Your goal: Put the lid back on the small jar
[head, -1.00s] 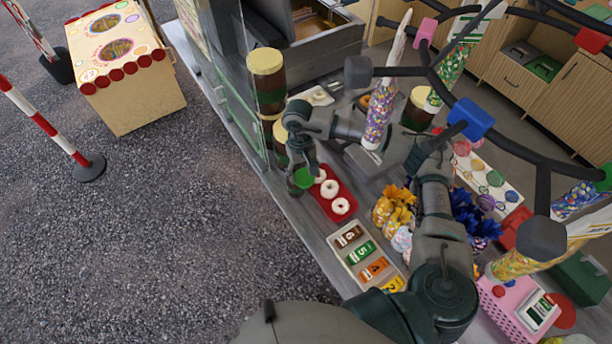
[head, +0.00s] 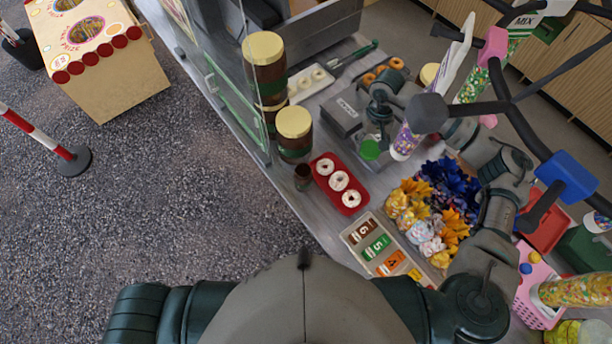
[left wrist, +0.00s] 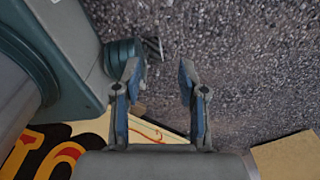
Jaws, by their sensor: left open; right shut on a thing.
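The small jar (head: 303,177) is dark brown and stands without a lid on the counter, left of the red donut tray and in front of the large jars. My right gripper (head: 376,137) is shut on a round green lid (head: 370,149). It holds the lid right of the jar and apart from it, beyond the donut tray; its height above the counter is hard to tell. My left gripper (left wrist: 160,80) shows only in the left wrist view. It is open and empty, with gravel behind it.
A red tray (head: 352,203) of white donuts lies between jar and flower bunches. Large cream-lidded jars (head: 293,126) and a glass panel (head: 232,105) stand behind the small jar. A grey box (head: 341,115) sits near the lid. Hanging candy tubes (head: 405,142) crowd the right arm.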

